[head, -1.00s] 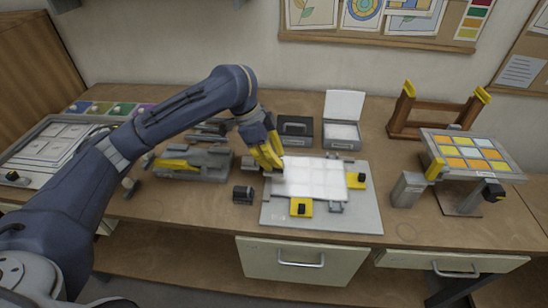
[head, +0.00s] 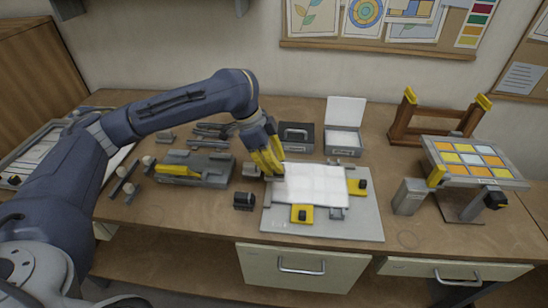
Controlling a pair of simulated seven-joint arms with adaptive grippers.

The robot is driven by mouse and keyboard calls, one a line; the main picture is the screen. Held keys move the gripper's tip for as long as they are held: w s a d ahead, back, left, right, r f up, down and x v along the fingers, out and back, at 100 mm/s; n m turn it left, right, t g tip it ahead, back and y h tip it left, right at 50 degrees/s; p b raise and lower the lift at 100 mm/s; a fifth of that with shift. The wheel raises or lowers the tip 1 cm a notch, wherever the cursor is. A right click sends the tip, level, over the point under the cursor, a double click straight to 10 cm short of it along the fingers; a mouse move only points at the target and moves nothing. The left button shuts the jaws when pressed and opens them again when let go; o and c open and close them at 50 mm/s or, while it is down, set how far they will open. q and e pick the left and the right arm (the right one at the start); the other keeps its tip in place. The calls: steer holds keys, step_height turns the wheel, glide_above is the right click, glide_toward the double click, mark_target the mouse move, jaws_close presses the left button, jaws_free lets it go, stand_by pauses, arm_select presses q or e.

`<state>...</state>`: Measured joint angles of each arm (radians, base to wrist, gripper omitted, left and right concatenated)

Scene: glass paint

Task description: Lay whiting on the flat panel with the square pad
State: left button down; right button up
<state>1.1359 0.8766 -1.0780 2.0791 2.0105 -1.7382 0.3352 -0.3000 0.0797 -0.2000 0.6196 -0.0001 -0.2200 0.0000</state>
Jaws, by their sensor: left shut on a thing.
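The flat panel (head: 318,185) is a white sheet with faint grid lines, lying on a grey board (head: 365,225) in the middle of the bench. Yellow clamps (head: 301,214) hold its front and right edges. My left gripper (head: 270,172) has yellow fingers and is at the panel's left edge, pointing down. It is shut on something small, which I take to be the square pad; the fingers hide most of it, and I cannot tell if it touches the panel. An open-lidded box (head: 343,151) with white contents, likely whiting, stands behind the panel. My right gripper is out of view.
A small dark block (head: 243,200) sits left of the board. Grey and yellow tools (head: 195,168) lie further left. A coloured tile panel (head: 468,157) on a stand and a wooden rack (head: 432,125) are at right.

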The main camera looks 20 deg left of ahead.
mark_target(276, 177)
arm_select(q)
step_height(276, 177, down, 5)
steer(key=shift+r, duration=0.1)
steer(key=shift+d+f, duration=0.2)
steer(key=shift+f, duration=0.15)
steer(key=shift+w+d+f, duration=0.1)
steer(key=shift+w+d, duration=0.1)
steer(key=shift+d, duration=0.55)
steer(key=shift+w+d, duration=0.2)
steer(key=shift+d, duration=0.5)
steer(key=shift+w+d+r, duration=0.1)
steer(key=shift+r, duration=0.1)
step_height(276, 177, up, 8)
steer(key=shift+f, duration=0.2)
